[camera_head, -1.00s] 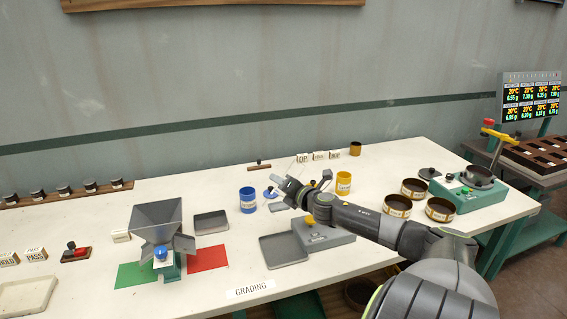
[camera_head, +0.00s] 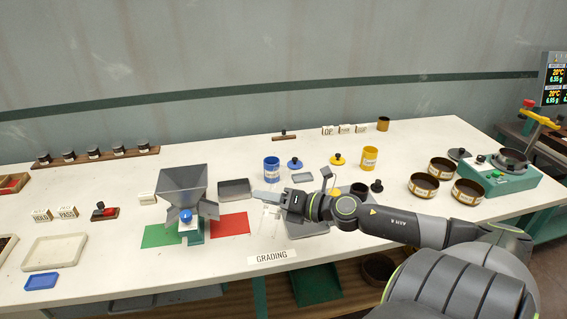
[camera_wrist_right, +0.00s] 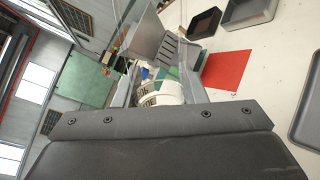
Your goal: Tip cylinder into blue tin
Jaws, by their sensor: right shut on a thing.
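The blue tin (camera_head: 271,169) stands upright on the white bench behind my right gripper, with a blue lid (camera_head: 295,164) on the bench beside it. My right gripper (camera_head: 268,200) is in front of the tin, apart from it. In the right wrist view, my right gripper (camera_wrist_right: 158,92) is shut on a pale cylinder (camera_wrist_right: 152,93) with dark letters. The fingers partly hide the cylinder, and it is hard to make out in the head view. Its contents do not show. My left gripper is not in view.
A grey hopper (camera_head: 183,180) stands left of the gripper, with a red mat (camera_head: 231,224) and a grey tray (camera_head: 235,187) near. A yellow tin (camera_head: 369,158) and several round sieves stand to the right. The bench's left front holds a cream tray (camera_head: 55,252).

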